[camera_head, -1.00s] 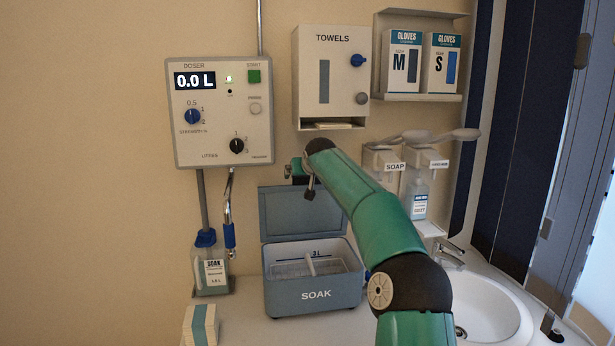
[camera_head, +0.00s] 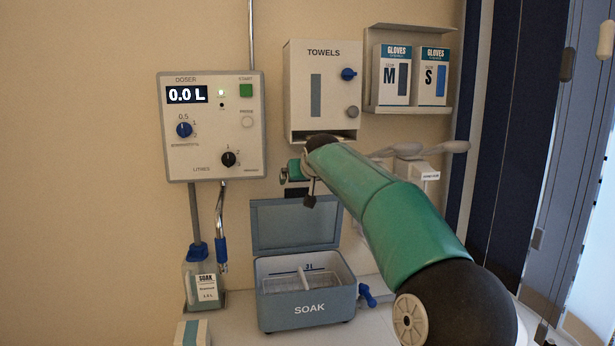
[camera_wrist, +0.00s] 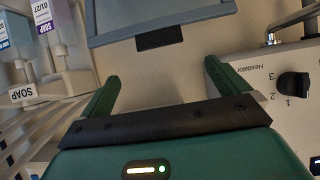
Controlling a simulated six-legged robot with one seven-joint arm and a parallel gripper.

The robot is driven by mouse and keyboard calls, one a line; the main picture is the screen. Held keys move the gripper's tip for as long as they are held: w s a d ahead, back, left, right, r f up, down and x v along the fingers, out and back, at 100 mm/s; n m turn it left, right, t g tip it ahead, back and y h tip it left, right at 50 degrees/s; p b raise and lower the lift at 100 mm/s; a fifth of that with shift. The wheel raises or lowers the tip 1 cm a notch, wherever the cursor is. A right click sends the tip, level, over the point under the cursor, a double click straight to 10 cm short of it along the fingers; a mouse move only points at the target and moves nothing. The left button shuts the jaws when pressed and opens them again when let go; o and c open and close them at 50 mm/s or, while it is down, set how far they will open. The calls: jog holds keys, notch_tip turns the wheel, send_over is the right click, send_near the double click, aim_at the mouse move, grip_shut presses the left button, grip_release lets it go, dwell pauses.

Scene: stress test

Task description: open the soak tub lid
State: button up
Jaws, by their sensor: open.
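The soak tub (camera_head: 306,309) is a grey-blue box marked SOAK on the counter in the head view. Its lid (camera_head: 285,227) stands raised at the back, and the tub's inside with a pale divider shows. In the wrist view the lid (camera_wrist: 128,32) crosses the top, with a dark tab (camera_wrist: 160,38) on its edge. My gripper (camera_wrist: 168,82) is open, its green fingers apart with only the plain wall between them. The tab lies beyond the fingertips, apart from them. In the head view my arm passes right of the lid, and the fingertips are hard to make out.
The doser panel (camera_head: 212,125) hangs on the wall at left, with a soak bottle (camera_head: 201,284) below it. The towel dispenser (camera_head: 322,70) and glove boxes (camera_head: 410,75) are above my arm. A blue tap (camera_head: 366,295) sticks out right of the tub. The basin is out of view.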

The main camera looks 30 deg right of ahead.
jog(key=v, duration=0.2)
jog(key=shift+s+a+r, duration=0.1)
jog(key=shift+s+r, duration=0.1)
jog(key=shift+s, duration=0.1)
jog(key=s+a+f+n+g, duration=0.1)
jog(key=s+a+f, duration=0.2)
jog(key=s+a, duration=0.45)
jog(key=s+a+f+n+g, duration=0.1)
jog(key=s+a+f+g, duration=0.1)
jog(key=s+a+f, duration=0.35)
jog(key=s+a+f+g+y, duration=0.1)
jog(key=s+a+f, duration=0.1)
jog(key=s+f, duration=0.3)
jog(key=s+a+f+g+y, duration=0.1)
jog(key=s+a+f, duration=0.2)
jog(key=s, duration=1)
jog(key=s+a+f+g+y, duration=0.1)
jog(key=s+a+f, duration=0.2)
jog(key=s+f, duration=0.4)
jog(key=s, duration=0.2)
jog(key=shift+s+a+n, duration=0.2)
jog(key=shift+s+n, duration=0.2)
